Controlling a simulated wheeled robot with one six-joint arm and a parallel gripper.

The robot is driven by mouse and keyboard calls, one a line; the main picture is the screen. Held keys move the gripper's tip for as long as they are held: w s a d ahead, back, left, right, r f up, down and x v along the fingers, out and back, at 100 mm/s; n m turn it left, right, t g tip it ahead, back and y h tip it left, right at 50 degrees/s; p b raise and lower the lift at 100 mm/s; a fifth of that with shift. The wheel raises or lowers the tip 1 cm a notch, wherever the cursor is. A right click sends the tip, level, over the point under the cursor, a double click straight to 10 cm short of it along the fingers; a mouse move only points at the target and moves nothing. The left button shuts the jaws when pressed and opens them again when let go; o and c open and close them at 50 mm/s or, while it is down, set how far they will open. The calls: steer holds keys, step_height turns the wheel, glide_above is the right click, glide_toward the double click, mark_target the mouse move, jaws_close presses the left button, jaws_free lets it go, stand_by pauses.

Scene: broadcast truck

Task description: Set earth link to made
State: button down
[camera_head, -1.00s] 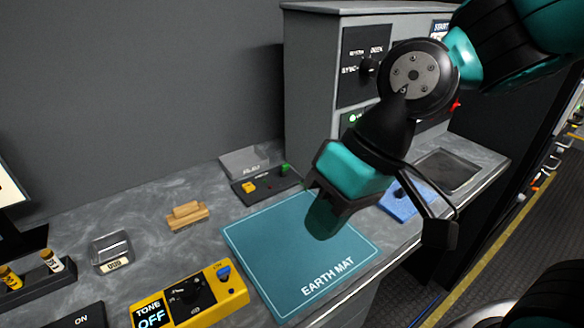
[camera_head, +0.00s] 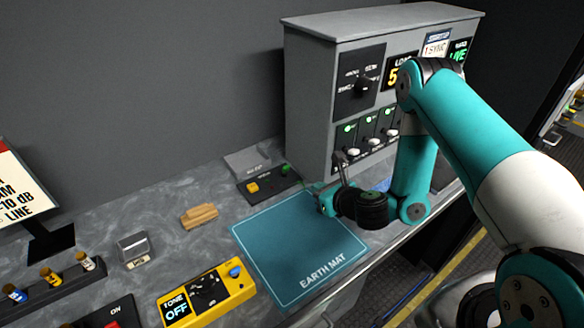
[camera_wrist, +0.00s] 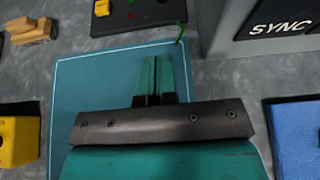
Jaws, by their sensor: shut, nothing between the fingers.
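A black plate (camera_head: 263,187) lies on the counter behind the teal earth mat (camera_head: 300,250). It carries a yellow block (camera_head: 252,188) and a green piece (camera_head: 286,169), and probably is the earth link; its lettering is too small to read. In the wrist view the plate (camera_wrist: 150,12) is at the top, with the yellow block (camera_wrist: 101,8) at its left and a thin green piece (camera_wrist: 180,33) at its lower right. My gripper (camera_wrist: 157,60) is shut and empty over the mat's far part, its tips pointing toward the plate. Contact cannot be told.
A grey cabinet (camera_head: 310,90) with a rotary knob and several switches stands behind on the right. A yellow tone box (camera_head: 208,296), a wooden block (camera_head: 199,215) and a small metal holder (camera_head: 134,247) are on the left. A blue pad (camera_wrist: 298,135) lies right of the mat.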

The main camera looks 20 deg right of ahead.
steer(key=shift+s+d+f, duration=0.1)
steer(key=shift+d+f, duration=0.05)
steer(key=shift+w+a+f+p, duration=0.1)
steer(key=shift+w+a+p, duration=0.2)
steer(key=shift+w+p, duration=0.25)
steer(key=p, duration=0.4)
glide_toward(287, 170)
steer(key=f, duration=0.1)
steer(key=w+f, duration=0.1)
steer(key=a+f, duration=0.1)
steer(key=shift+w+f, duration=0.25)
steer(key=shift+f, duration=0.15)
steer(key=shift+w+a+r+p, duration=0.2)
steer(key=shift+w+p, duration=0.2)
steer(key=shift+w, duration=0.2)
steer(key=shift+w+a+r+p, duration=0.2)
steer(key=shift+w+p, duration=0.15)
steer(key=shift+w, duration=0.25)
steer(key=shift+w+a+p, duration=0.2)
steer(key=shift+w+p, duration=0.1)
steer(key=shift+w, duration=0.5)
steer(key=shift+d, duration=0.2)
